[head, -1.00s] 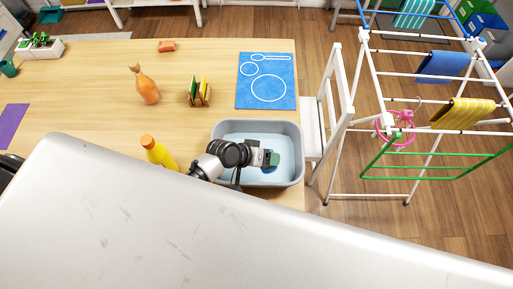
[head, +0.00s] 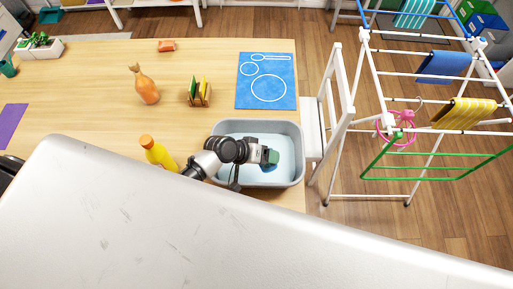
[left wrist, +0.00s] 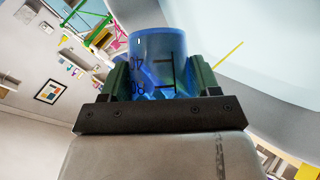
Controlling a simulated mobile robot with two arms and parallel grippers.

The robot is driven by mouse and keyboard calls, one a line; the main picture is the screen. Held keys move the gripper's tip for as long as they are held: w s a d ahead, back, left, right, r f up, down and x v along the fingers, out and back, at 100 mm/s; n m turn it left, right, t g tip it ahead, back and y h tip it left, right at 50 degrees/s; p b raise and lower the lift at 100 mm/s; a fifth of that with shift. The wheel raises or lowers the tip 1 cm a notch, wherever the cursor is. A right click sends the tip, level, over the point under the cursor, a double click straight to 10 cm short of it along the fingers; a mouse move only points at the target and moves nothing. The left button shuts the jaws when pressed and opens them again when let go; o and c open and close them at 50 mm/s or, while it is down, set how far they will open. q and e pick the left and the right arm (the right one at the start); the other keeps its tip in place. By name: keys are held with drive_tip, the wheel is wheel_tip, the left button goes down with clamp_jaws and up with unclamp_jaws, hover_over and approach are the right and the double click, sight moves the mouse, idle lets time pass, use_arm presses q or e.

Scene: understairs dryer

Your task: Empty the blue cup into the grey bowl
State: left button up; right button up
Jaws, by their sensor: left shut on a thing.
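The grey bowl (head: 301,160) is a rectangular tub with a pale blue inside, at the near right edge of the wooden table. My left gripper (head: 269,157) is over the bowl, within its outline. It is shut on the blue cup (left wrist: 158,62), which shows see-through blue with dark markings between the green finger pads in the left wrist view. The room looks strongly tilted there, so the gripper is turned over to one side. In the head view the cup is mostly hidden by the gripper. I cannot tell what the cup holds. My right gripper is not in view.
A yellow bottle with an orange cap (head: 157,152) stands close to my left arm, left of the bowl. A blue mat (head: 279,78) lies behind the bowl. The table's middle is mostly clear.

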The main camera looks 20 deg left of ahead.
use_arm(q)
drive_tip(key=shift+w+r+n+g+h+b, duration=0.1)
drive_tip(key=shift+r+n+g+h+b, duration=0.05)
drive_tip(key=shift+n+g+h+b, duration=0.2)
idle(0.8)
drive_tip(key=shift+w+a+r+n+g+h+b, duration=0.15)
drive_tip(key=shift+r+n+g+h+b, duration=0.15)
drive_tip(key=shift+h+b, duration=0.3)
idle(1.2)
drive_tip(key=shift+a+r+n+g+h+b, duration=0.15)
drive_tip(key=shift+n+g+h+b, duration=0.3)
drive_tip(key=shift+h, duration=0.2)
idle(1.1)
drive_tip(key=shift+w+a+r+n+g+h+b, duration=0.15)
drive_tip(key=shift+w+a+n+g+h+b, duration=0.2)
drive_tip(key=shift+w+a+h+b, duration=0.2)
idle(1.0)
drive_tip(key=shift+w+a+r+n+g+h+b, duration=0.15)
drive_tip(key=shift+w+n+g+h+b, duration=0.1)
drive_tip(key=shift+n+h+b, duration=0.25)
idle(1.1)
